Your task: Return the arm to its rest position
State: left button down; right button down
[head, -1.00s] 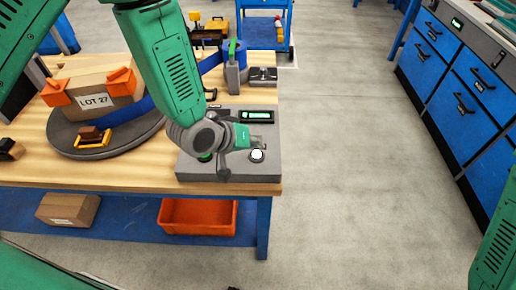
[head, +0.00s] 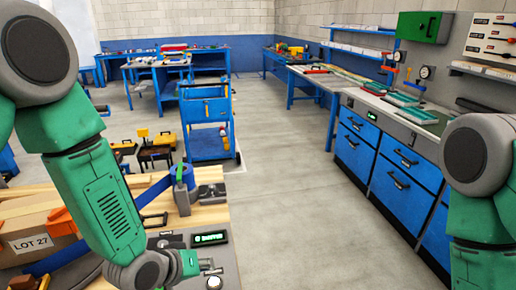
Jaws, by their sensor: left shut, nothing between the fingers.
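My left arm (head: 105,195) is green with grey joints and comes down from the upper left. My left gripper (head: 205,264) is shut and empty, low in the head view, over the grey panel (head: 228,268) on the wooden table. A round white button (head: 213,282) shows on the panel just below the fingertips; I cannot tell whether they touch anything. A small display (head: 210,238) with green text is at the panel's far edge. My right arm (head: 480,215) shows at the right edge, its gripper out of view.
A box marked LOT 27 (head: 28,243) and a blue tape roll (head: 183,176) are on the table (head: 212,214). A blue cart (head: 207,125) stands beyond. Blue drawer cabinets (head: 392,165) line the right. The floor (head: 290,215) between is clear.

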pick_arm(q)
jog(key=s+a+f+m+g+y, duration=0.15)
jog(key=s+a+f, duration=0.3)
jog(key=s, duration=0.55)
jog(key=s+a+f+g+y, duration=0.1)
jog(key=s+a+f+g, duration=0.3)
jog(key=s, duration=0.6)
jog(key=s+a+f+g+y, duration=0.2)
jog(key=s+a+f, duration=0.3)
jog(key=s, duration=0.5)
notch_tip(320, 180, down, 13)
jog(key=w+m+b, duration=0.1)
jog(key=w+b, duration=0.1)
jog(key=b, duration=1.2)
jog(key=shift+w+d+t, duration=0.25)
jog(key=shift+w+t, duration=0.1)
jog(key=shift+w, duration=0.05)
jog(key=shift+m, duration=0.25)
